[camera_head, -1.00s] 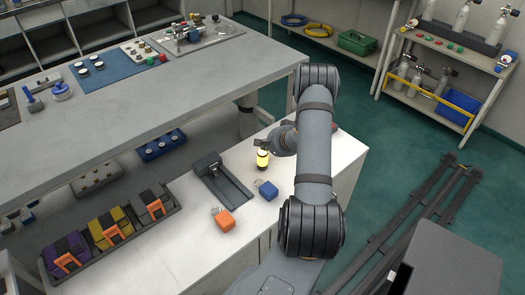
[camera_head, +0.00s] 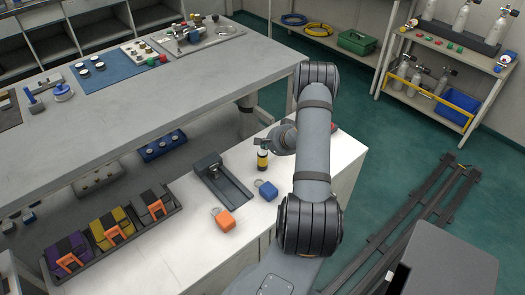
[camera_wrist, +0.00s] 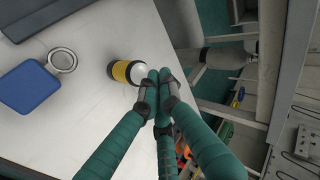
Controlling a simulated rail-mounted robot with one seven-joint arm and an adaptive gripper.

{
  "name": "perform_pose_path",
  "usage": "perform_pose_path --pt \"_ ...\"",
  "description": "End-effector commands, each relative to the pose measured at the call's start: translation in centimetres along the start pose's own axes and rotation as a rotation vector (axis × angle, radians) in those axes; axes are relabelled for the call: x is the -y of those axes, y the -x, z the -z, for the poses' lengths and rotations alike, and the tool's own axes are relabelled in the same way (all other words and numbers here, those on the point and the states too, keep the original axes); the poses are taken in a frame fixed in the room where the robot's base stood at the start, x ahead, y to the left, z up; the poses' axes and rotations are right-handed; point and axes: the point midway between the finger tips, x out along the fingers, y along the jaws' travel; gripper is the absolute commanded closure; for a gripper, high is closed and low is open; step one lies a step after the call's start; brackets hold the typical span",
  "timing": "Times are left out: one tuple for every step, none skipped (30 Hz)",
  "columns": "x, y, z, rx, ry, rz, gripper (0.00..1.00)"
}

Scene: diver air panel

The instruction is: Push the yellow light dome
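The light (camera_head: 262,160) is a small upright cylinder with black and yellow bands on the white counter. In the wrist view its dome (camera_wrist: 137,73) is pale and unlit, above a yellow band. In the head view my gripper (camera_head: 264,144) is just above the light, partly hidden by my arm.
A blue padlock-like block (camera_head: 267,190) and an orange one (camera_head: 225,220) lie near the light. A dark grey stand (camera_head: 222,181) is to its left. A tray (camera_head: 122,245) of coloured packs stands farther left. The grey bench (camera_head: 150,105) rises behind the counter.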

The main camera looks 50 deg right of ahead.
Motion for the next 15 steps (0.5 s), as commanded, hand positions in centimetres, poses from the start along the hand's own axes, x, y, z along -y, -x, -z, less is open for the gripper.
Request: perform_pose_path --pt "0.2 0.2 0.1 0.0 0.0 0.0 1.0" --pt "0.3 0.3 0.1 0.0 0.0 0.0 1.0" --pt "0.5 0.5 0.2 0.0 0.0 0.0 1.0" --pt "0.7 0.7 0.3 0.0 0.0 0.0 1.0" --pt "0.9 0.9 0.4 0.0 0.0 0.0 1.0" --pt "1.2 1.2 0.5 0.0 0.001 0.001 1.0" --pt "1.4 1.5 0.6 0.0 0.0 0.001 1.0" --pt "1.7 1.7 0.7 0.0 0.0 0.0 1.0" --pt "2.0 2.1 0.8 0.0 0.0 0.0 1.0" --pt "2.2 2.3 0.9 0.0 0.0 0.0 1.0" --pt "2.4 2.5 1.0 0.0 0.0 0.0 1.0" --pt "2.7 2.8 1.1 0.0 -0.001 0.0 1.0" --pt "2.9 3.1 1.2 0.0 -0.001 0.0 1.0" --pt "3.1 3.3 1.3 0.0 0.0 0.0 1.0" --pt "3.4 3.6 1.4 0.0 0.0 0.0 1.0"
